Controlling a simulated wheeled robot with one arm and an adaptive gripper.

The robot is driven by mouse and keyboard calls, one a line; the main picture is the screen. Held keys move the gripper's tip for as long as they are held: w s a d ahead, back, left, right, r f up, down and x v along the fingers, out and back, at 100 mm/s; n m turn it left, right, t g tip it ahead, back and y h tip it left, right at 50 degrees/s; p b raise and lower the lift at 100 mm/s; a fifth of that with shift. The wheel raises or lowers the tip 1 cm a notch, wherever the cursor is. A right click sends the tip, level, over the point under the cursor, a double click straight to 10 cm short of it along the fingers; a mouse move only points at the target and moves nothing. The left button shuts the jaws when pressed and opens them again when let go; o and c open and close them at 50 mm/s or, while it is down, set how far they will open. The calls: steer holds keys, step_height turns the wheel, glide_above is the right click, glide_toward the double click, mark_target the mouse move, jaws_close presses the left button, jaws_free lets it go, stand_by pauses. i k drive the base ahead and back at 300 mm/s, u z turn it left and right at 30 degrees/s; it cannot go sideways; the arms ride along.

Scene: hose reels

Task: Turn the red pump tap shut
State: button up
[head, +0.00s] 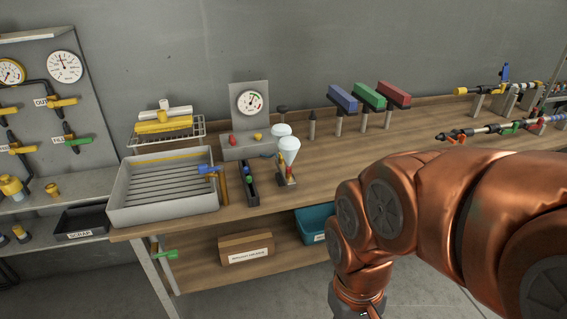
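No tap in the head view is clearly marked as the red pump tap. A small red knob (233,140) sits on the base of the grey gauge stand (249,107), left of a yellow knob (258,136). A red part (288,182) also shows low on a small stand with a white cup. Another red tap-like piece (457,135) is on a rod at the right of the bench. They are too small to tell open from shut. My copper arm fills the lower right. My gripper is outside the picture or hidden, so its fingers do not show.
A wooden bench (330,160) runs along the grey wall. A grey ribbed tray (125,195) stands at its left end. Blue, green and red blocks (368,97) stand on posts behind. A panel with gauges and yellow and green taps (72,140) is at far left.

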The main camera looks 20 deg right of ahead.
mark_target(232, 138)
steer(key=u, duration=1.65)
steer(key=i, duration=1.4)
steer(key=z, duration=1.5)
